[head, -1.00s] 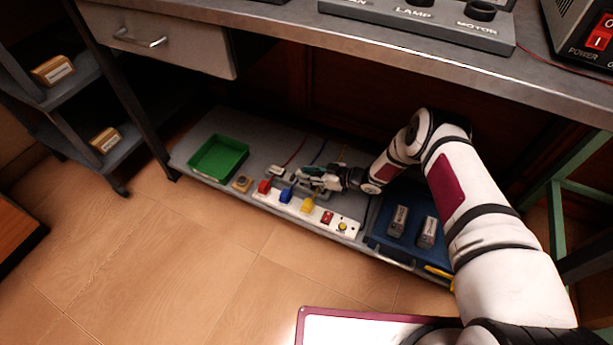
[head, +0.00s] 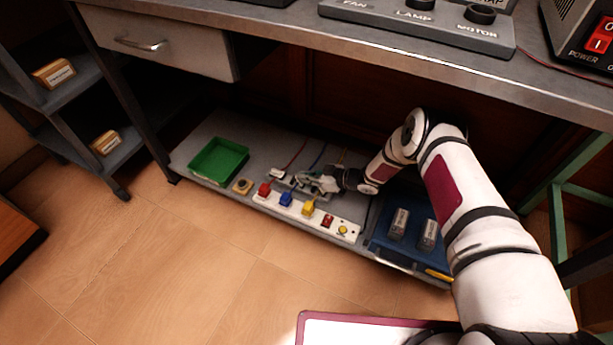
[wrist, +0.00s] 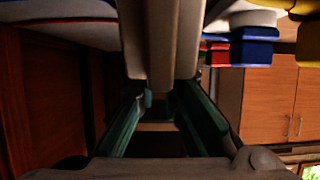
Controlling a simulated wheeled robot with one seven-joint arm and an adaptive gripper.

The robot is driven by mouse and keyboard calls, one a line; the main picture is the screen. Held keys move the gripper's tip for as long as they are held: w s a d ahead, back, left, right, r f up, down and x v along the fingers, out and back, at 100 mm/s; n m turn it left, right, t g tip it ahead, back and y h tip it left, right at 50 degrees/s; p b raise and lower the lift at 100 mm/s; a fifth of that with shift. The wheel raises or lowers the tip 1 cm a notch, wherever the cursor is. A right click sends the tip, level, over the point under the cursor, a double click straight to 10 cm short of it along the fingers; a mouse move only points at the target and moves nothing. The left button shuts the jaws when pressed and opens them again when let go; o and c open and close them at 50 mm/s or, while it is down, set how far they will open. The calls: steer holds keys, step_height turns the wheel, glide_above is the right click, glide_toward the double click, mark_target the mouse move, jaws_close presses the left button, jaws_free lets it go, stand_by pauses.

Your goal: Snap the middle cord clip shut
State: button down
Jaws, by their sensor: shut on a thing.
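My gripper (head: 313,181) is low over the shelf under the bench, just behind the power strip (head: 333,224). It covers the spot where the middle cord (head: 318,155) comes forward, so the middle cord clip is mostly hidden in the head view. In the wrist view, my gripper's green-edged fingers (wrist: 160,125) are on both sides of a pale grey piece (wrist: 160,40), which looks like the clip. Whether its lid is latched cannot be seen. A pale clip (head: 277,174) on the red cord (head: 294,154) sits to the left.
Red (head: 264,189), blue (head: 286,198) and yellow (head: 308,206) plugs stand in the strip, close in front of my gripper. A green tray (head: 218,160) is at the left. A blue tray (head: 380,238) with two grey blocks is at the right. The bench top (head: 400,60) overhangs the shelf.

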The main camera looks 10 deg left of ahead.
mark_target(293, 180)
steer(key=h, duration=0.1)
steer(key=a+g+h, duration=0.1)
steer(key=shift+w+a+r+h, duration=0.15)
steer(key=shift+w+h, duration=0.1)
steer(key=shift+h, duration=0.05)
steer(key=h, duration=0.1)
steer(key=a+g+h, duration=0.1)
steer(key=shift+w+a+h+p, duration=0.1)
steer(key=shift+w+h+p, duration=0.1)
steer(key=shift+h+p, duration=0.2)
steer(key=h, duration=0.1)
steer(key=a+h, duration=0.1)
steer(key=f+g+h, duration=0.1)
steer(key=shift+w+a, duration=0.15)
steer(key=shift+w, duration=0.1)
steer(key=shift+w+a+f+g+h+b, duration=0.15)
steer(key=shift+f+g+h+b, duration=0.1)
steer(key=shift+h, duration=0.35)
steer(key=shift+a+f+g+h+b, duration=0.15)
steer(key=shift+h+b, duration=0.05)
steer(key=shift+h, duration=0.4)
steer(key=shift+f, duration=0.1)
steer(key=c, duration=1.7)
jaws_free()
steer(key=shift+a, duration=0.1)
